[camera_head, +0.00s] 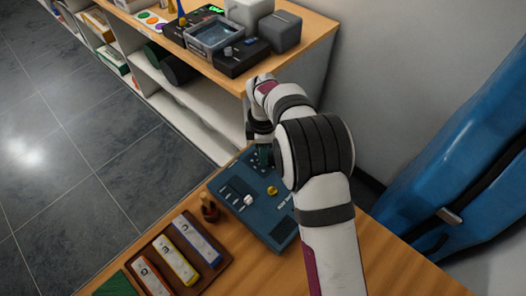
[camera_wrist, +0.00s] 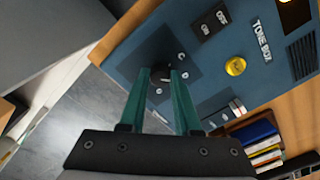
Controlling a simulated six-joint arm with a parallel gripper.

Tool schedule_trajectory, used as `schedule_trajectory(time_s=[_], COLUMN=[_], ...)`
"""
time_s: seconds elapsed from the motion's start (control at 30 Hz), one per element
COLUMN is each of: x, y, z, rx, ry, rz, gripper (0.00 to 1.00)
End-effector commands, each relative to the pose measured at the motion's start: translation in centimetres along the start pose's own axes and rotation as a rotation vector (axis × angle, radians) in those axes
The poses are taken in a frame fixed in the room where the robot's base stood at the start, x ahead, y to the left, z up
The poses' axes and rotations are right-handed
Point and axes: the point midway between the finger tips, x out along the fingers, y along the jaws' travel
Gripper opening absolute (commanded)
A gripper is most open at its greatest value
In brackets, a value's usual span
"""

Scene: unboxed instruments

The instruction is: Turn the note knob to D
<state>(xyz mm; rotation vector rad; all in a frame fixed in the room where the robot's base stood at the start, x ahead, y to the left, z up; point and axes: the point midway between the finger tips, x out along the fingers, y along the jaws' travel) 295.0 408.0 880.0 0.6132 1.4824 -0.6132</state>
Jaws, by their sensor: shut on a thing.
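The blue tone box (camera_head: 280,233) lies on the wooden table and fills much of the wrist view (camera_wrist: 195,55). Its dark note knob (camera_wrist: 161,72) sits on a darker panel with small pale marks around it, too small to read for certain. My gripper (camera_wrist: 161,75) has its two teal fingers shut on the knob, one on each side. In the head view my gripper (camera_head: 264,155) reaches down onto the far end of the box, and my arm hides the knob. Which letter the knob points to cannot be told.
The box also bears a yellow button (camera_wrist: 235,66), an ON/OFF switch (camera_wrist: 210,22) and a white control (camera_head: 248,200). A wooden tray (camera_head: 223,262) of coloured bars lies at the front left. A shelf (camera_head: 228,82) with instruments stands behind. A blue object (camera_head: 455,150) is at right.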

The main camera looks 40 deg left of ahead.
Motion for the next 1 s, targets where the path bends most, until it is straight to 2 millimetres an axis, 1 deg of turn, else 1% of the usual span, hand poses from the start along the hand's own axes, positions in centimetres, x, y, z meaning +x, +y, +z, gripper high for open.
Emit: schedule_trajectory(time_s=[0.03,0.07,0.2,0.23,0.5,0.57,0.63,0.67,0.77,0.9,1.0], x=[0.0,0.0,0.0,0.0,-0.1,-0.5,-1.5,-2.1,-5.0,-9.6,-12.4], y=[0.0,0.0,0.0,0.0,0.0,0.1,0.1,0.1,0.1,0.1,0.1], z=[0.0,0.0,0.0,0.0,0.0,0.0,0.0,0.0,0.0,0.0,0.0], rx=[0.001,0.001,0.001,0.001,0.001,0.001,0.001,0.001,0.001,0.001,0.001], ry=[-0.001,-0.001,0.000,0.000,0.000,0.000,0.000,0.000,0.000,0.001,0.001], rz=[-0.001,-0.001,-0.001,-0.001,0.000,0.002,0.002,0.004,0.006,0.006,0.005], gripper=[0.00,0.35,0.60,0.61,0.61,0.61,0.61,0.61,0.61,0.61,0.61])
